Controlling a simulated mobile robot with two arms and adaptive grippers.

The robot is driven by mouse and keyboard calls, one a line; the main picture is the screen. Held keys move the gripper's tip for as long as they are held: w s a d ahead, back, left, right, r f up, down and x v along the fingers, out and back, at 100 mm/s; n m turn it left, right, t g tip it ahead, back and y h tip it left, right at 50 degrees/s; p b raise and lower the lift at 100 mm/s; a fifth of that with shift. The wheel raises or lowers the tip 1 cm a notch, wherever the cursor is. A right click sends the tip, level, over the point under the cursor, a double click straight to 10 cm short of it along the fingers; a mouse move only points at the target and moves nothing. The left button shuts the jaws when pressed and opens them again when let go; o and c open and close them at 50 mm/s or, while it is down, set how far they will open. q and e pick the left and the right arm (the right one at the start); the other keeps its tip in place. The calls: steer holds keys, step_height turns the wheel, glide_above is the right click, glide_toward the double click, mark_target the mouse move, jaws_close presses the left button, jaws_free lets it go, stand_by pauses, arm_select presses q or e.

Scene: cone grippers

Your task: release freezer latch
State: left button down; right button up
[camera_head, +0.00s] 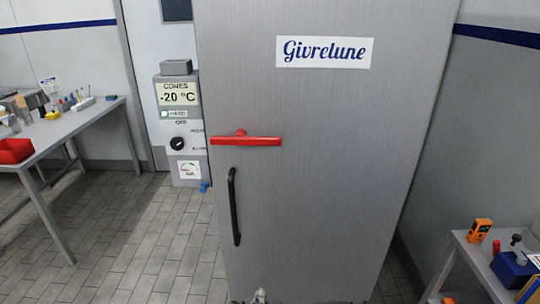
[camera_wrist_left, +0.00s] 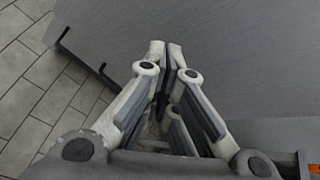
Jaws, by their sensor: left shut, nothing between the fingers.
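The freezer is a tall grey steel cabinet (camera_head: 320,190) with a "Givrelune" label. Its red latch lever (camera_head: 262,141) lies roughly horizontal across the left part of the door. A black vertical handle (camera_head: 233,205) is below the latch. My left gripper (camera_head: 260,296) shows at the bottom edge of the head view, low in front of the door and well below the latch. In the left wrist view the gripper (camera_wrist_left: 167,52) has its fingertips together, with nothing between them, facing the grey door surface (camera_wrist_left: 240,55). My right gripper is not in view.
A control panel (camera_head: 180,125) reading -20 °C stands left of the door. A workbench (camera_head: 75,122) with a red bin (camera_head: 15,150) is at the left. A small table (camera_head: 475,250) with an orange device (camera_head: 479,230) is at the lower right. Tiled floor at left is clear.

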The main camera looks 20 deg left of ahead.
arm_select(q)
steer(key=w+r+m+t+y, duration=0.1)
steer(key=w+r+m+t, duration=0.1)
steer(key=r, duration=1.4)
steer(key=w+r+m+t+y+p, duration=0.1)
steer(key=r+m+t, duration=0.4)
steer(key=r, duration=1.2)
steer(key=shift+w+d+r+m+y, duration=0.3)
steer(key=shift+w+d+y, duration=0.1)
steer(key=shift+y, duration=0.4)
steer(key=shift+a, duration=0.1)
steer(key=p+x, duration=0.2)
steer(key=x, duration=0.8)
steer(key=shift+r, duration=0.15)
step_height(320, 180, up, 2)
steer(key=shift+w+r+p, duration=0.1)
steer(key=shift+r+p, duration=0.1)
steer(key=shift+p, duration=0.8)
steer(key=shift+r+p, duration=0.4)
steer(key=shift+r, duration=0.35)
